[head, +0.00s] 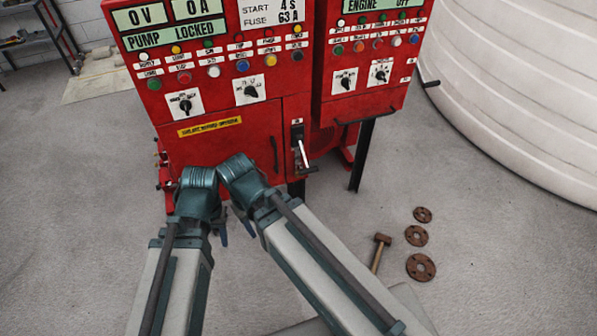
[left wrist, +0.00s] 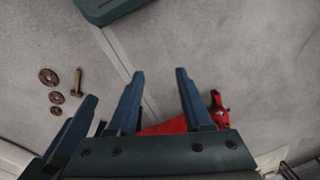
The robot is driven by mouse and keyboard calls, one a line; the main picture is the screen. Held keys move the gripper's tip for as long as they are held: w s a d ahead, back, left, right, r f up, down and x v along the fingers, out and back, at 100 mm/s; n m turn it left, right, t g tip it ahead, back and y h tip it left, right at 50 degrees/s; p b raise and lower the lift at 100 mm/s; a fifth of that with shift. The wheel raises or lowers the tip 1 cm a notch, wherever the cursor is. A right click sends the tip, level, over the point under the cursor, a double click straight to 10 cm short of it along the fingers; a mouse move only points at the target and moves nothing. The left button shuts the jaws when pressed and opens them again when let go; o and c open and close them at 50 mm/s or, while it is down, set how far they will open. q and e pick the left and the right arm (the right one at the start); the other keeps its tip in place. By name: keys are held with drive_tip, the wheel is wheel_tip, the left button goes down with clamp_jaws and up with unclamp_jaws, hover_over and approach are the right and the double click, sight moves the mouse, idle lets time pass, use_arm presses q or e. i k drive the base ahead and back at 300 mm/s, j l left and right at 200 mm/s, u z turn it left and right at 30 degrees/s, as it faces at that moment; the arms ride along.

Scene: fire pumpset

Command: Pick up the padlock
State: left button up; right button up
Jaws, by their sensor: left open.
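I cannot make out a padlock in either view. A black and white lever handle (head: 302,150) is on the front of the red pump cabinet (head: 240,130). My left gripper (head: 222,232) shows only as a blue fingertip below its arm, in front of the cabinet's lower edge. In the left wrist view, the left gripper (left wrist: 160,72) is open, with nothing seen between its fingers. Another blue finger-like part shows at its left. My right arm comes in from the lower right and ends close beside the left one; its gripper is mostly hidden.
A second red panel (head: 365,60) stands to the right on black legs. A large white tank (head: 520,90) fills the upper right. A hammer (head: 380,252) and three rusty flanges (head: 417,236) lie on the floor at the lower right.

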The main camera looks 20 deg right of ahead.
sight(296, 172)
drive_tip(key=z, duration=1.75)
drive_tip(key=k+j, duration=0.25)
drive_tip(key=j, duration=0.15)
drive_tip(key=k+j, duration=0.25)
drive_tip(key=j, duration=0.15)
